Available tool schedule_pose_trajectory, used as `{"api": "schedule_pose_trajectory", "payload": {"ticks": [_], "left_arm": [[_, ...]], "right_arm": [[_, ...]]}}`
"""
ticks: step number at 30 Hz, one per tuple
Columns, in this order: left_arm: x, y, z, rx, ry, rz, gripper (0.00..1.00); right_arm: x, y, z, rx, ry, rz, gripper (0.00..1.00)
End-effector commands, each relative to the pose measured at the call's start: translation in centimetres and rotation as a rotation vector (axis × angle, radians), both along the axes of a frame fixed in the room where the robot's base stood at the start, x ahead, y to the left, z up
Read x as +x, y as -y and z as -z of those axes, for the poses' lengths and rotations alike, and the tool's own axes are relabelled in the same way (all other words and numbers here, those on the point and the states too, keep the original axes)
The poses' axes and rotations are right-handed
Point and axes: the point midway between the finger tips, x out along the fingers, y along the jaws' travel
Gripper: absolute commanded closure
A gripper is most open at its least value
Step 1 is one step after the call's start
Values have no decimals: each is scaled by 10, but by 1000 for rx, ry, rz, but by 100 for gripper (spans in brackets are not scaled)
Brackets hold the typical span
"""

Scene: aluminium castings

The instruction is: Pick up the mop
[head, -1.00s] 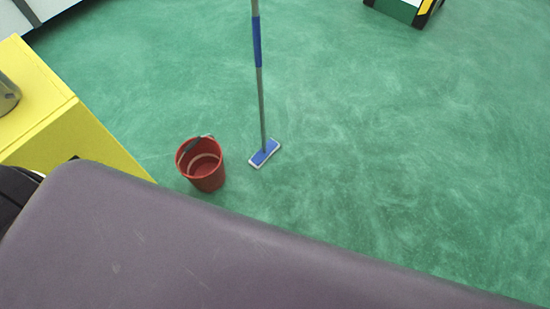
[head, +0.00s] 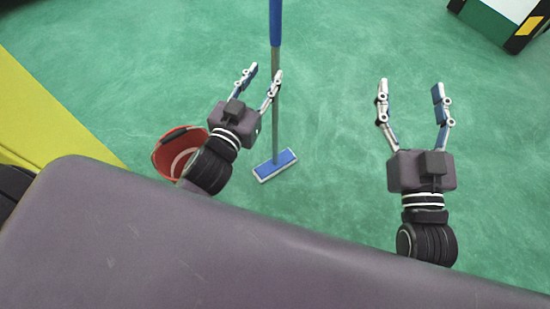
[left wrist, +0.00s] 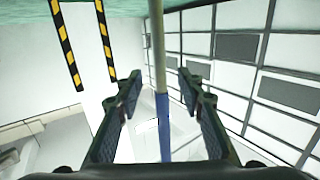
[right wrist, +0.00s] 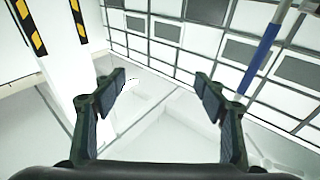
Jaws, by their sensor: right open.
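The mop stands upright on the green floor, with a flat blue head (head: 275,165) and a grey pole with a blue grip section (head: 275,22). My left gripper (head: 264,72) is open at the pole, and its right finger overlaps the pole in the head view. In the left wrist view the mop pole (left wrist: 164,120) runs upright between the open fingers (left wrist: 160,78); whether they touch it I cannot tell. My right gripper (head: 411,86) is open and empty, well right of the mop. In the right wrist view the mop pole (right wrist: 262,50) shows off to the right.
A red bucket (head: 170,143) stands left of the mop head, partly hidden by my left wrist. A yellow block (head: 45,105) is at the left. A green and white box-like object with black and yellow edges (head: 500,20) is at the top right. The floor between is clear.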

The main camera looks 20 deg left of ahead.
Motion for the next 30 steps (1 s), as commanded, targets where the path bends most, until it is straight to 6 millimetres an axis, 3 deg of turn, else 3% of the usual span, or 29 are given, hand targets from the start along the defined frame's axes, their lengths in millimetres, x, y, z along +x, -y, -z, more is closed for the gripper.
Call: {"api": "schedule_pose_trajectory", "payload": {"ticks": [6,17,24,30], "left_arm": [[3,1,-24,-18,64,-2,65],[28,2,-25,-18,64,-2,65],[56,4,-25,-16,64,-2,65],[72,5,-26,-18,61,-2,65]], "right_arm": [[-13,2,-30,23,85,-3,34],[-18,1,-48,44,165,-8,34],[-34,1,-80,92,332,-17,34],[-43,2,-95,113,406,-21,34]]}}
